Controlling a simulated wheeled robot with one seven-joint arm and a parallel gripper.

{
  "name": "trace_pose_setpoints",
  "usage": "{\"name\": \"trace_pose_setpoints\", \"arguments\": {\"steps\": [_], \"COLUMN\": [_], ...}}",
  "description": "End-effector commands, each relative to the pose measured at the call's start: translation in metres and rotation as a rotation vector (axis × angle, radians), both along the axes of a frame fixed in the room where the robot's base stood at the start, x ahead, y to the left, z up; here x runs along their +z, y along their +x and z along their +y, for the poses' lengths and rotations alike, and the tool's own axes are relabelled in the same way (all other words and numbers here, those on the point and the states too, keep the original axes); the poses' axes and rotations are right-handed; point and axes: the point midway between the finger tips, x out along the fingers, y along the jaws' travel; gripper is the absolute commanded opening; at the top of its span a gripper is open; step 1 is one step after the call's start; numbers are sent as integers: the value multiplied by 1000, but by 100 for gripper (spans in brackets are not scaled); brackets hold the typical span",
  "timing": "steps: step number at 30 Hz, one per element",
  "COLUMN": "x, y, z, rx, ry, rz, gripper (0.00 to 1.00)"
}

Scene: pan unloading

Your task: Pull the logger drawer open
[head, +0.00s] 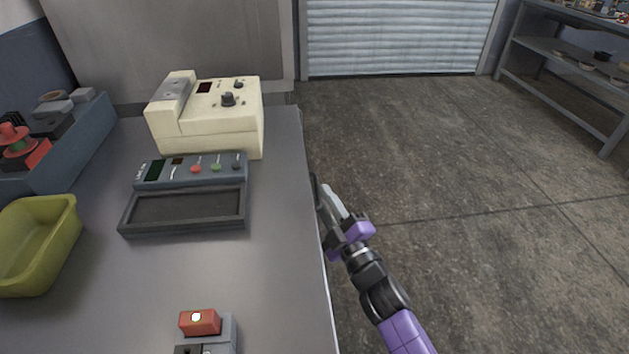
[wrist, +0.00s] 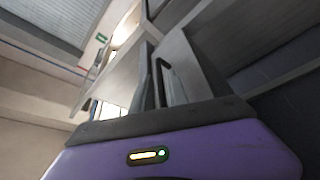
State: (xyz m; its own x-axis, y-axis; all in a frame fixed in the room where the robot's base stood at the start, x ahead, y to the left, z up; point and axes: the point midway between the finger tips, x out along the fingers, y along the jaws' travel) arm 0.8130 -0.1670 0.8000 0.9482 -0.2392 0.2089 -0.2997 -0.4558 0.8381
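A grey-blue instrument box (head: 190,170) with a small screen, knobs and red and green buttons stands on the table. A shallow dark tray (head: 185,229) lies directly in front of it. The label is too small to read, so I cannot tell whether this is the logger or whether the tray is its drawer. My gripper (head: 325,187) is just off the table's right edge, pointing away from me, to the right of the tray and apart from it. Its fingers also show close together in the wrist view (wrist: 158,75). I cannot tell the gap or any contact.
A cream device (head: 207,132) stands behind the instrument box. A yellow-green bin (head: 40,245) and a blue crate (head: 85,145) with parts are at left. A red block with a lit button (head: 200,322) is near the front. The floor (head: 450,190) right of the table (head: 280,270) is clear.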

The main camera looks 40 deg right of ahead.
Motion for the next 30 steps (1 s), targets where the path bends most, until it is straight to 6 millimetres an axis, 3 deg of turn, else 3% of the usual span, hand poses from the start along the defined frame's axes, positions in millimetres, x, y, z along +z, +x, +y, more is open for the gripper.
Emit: {"name": "trace_pose_setpoints", "arguments": {"steps": [9, 20, 24, 30], "x": [10, 10, 10, 10], "y": [39, 45, 44, 44], "z": [-10, -12, -12, -11], "rx": [0, 0, 0, 0], "ry": [1, 1, 1, 1], "rz": [-1, 0, 0, 0], "gripper": [20, 20, 0, 0]}}
